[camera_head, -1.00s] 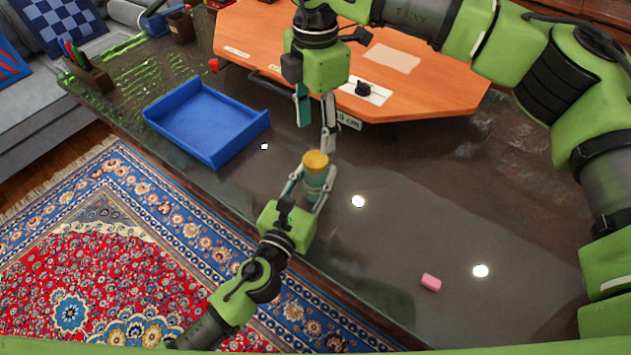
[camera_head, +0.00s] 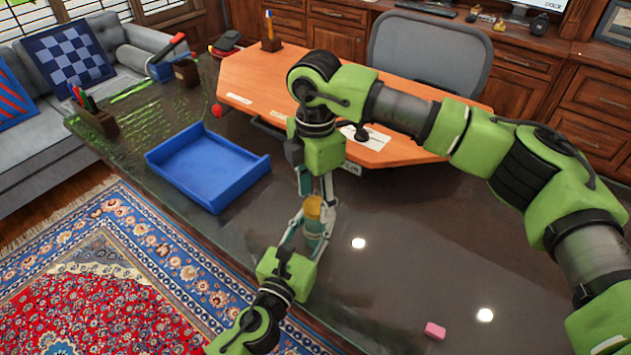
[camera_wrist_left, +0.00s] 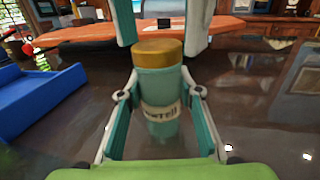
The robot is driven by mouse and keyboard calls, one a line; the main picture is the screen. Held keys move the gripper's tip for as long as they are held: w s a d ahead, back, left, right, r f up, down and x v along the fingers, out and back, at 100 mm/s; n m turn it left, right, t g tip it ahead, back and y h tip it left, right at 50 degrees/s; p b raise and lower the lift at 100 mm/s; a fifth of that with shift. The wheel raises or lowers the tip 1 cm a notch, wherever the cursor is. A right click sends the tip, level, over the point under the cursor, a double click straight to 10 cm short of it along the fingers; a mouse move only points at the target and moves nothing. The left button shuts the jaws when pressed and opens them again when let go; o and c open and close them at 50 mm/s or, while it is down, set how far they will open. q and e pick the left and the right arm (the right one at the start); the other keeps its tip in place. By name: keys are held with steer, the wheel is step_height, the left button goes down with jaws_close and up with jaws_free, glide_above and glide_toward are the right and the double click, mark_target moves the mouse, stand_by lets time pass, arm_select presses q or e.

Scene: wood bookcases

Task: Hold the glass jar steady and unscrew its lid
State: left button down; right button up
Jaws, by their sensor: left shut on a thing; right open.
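The glass jar (camera_head: 313,226) stands upright, teal with a pale lettered label, its lower part between my left gripper's fingers. Its yellow-gold lid (camera_head: 313,206) is on top. In the left wrist view the jar (camera_wrist_left: 158,86) and lid (camera_wrist_left: 158,52) show clearly. My left gripper (camera_head: 309,236) is shut on the jar from the near side. My right gripper (camera_head: 317,190) points down from above and is open, with its fingers on either side just above the lid. Its fingers also show at the top of the left wrist view (camera_wrist_left: 160,32). I cannot tell whether they touch the lid.
A blue open tray (camera_head: 205,170) lies left of the jar on the dark glossy table (camera_head: 420,235). An orange desk board (camera_head: 250,75) stands behind. A pink block (camera_head: 435,330) lies at front right. The table right of the jar is largely clear.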

steer(key=shift+f, duration=0.8)
